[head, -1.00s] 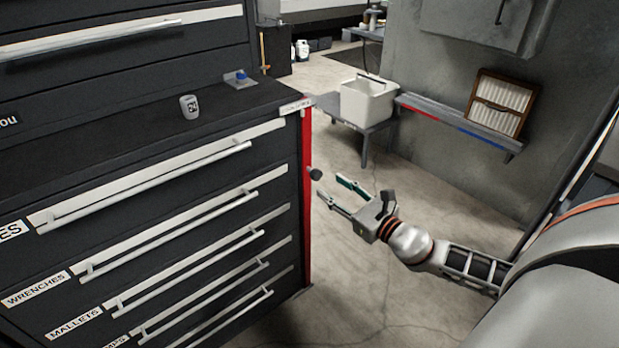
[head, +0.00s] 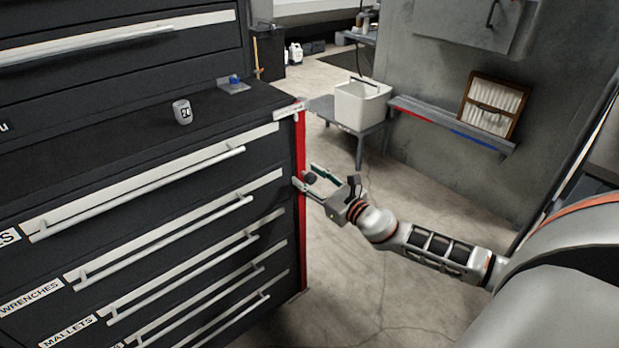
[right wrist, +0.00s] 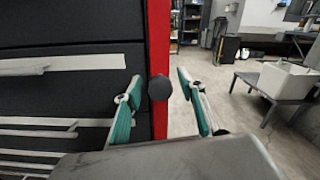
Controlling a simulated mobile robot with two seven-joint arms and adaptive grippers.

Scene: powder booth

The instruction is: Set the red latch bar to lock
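The red latch bar (head: 301,230) runs upright along the right front edge of the dark tool cabinet, with a round black knob (head: 310,178) on it. In the right wrist view the red bar (right wrist: 160,25) stands behind the black knob (right wrist: 159,88). My right gripper (head: 303,176) is open, with its fingers around the knob's sides. In the right wrist view the green-padded fingertips (right wrist: 160,80) stand left and right of the knob, with a gap on each side. My left gripper is not in view.
The cabinet has several drawers with long bar handles (head: 140,190). A small canister (head: 182,112) stands on its top (head: 130,130). A white bin (head: 362,103) sits on a low grey bench (head: 345,125) behind. The floor right of the cabinet is clear.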

